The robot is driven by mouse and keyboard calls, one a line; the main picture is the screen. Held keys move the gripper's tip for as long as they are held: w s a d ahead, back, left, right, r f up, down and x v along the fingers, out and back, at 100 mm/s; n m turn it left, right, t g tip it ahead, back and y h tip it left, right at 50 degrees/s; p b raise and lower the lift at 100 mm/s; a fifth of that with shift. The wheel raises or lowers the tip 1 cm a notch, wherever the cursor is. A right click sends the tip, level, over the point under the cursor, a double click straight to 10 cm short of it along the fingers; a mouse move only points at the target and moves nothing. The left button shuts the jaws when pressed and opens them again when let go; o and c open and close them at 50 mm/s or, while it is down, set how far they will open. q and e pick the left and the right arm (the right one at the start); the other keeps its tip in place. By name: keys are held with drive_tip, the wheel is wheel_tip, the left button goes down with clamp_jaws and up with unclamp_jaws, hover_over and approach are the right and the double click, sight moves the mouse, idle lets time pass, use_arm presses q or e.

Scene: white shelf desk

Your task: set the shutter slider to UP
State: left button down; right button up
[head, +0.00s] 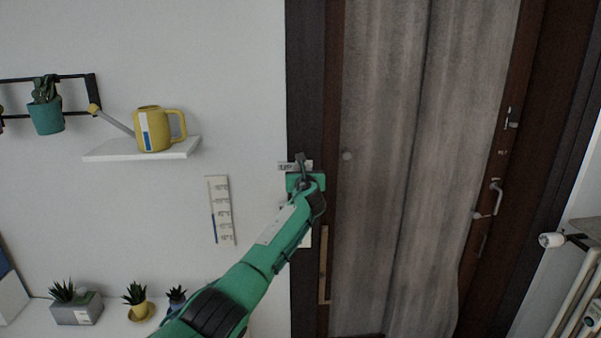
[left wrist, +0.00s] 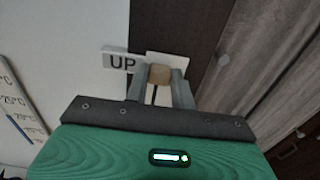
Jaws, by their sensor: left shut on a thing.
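My left gripper (head: 302,168) reaches up to the wall beside the dark door frame. In the left wrist view its two fingers (left wrist: 159,84) are shut on the tan slider knob (left wrist: 160,74), one finger on each side. The white UP label (left wrist: 122,62) is just left of the knob, at about its height. In the head view the UP label (head: 286,167) shows beside my gripper, which hides the knob. My arm and gripper cover most of the slider's track. My right gripper is not in view.
A white shelf (head: 142,150) with a yellow watering can (head: 153,130) is on the wall at left. A thermometer strip (head: 220,210) hangs between it and my arm. Small potted plants stand below. A grey curtain (head: 400,150) hangs right of the door frame (head: 305,80).

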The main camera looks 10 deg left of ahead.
use_arm(q)
drive_tip(key=shift+r, duration=0.4)
drive_tip(key=c, duration=1.2)
unclamp_jaws()
drive_tip(key=shift+o, duration=0.2)
drive_tip(key=shift+f, duration=0.1)
drive_tip(key=shift+f, duration=0.1)
drive_tip(key=b+v, duration=0.3)
drive_tip(key=v, duration=1)
drive_tip(key=shift+s+b, duration=0.35)
drive_tip(key=shift+s, duration=0.05)
drive_tip(key=shift+d, duration=0.1)
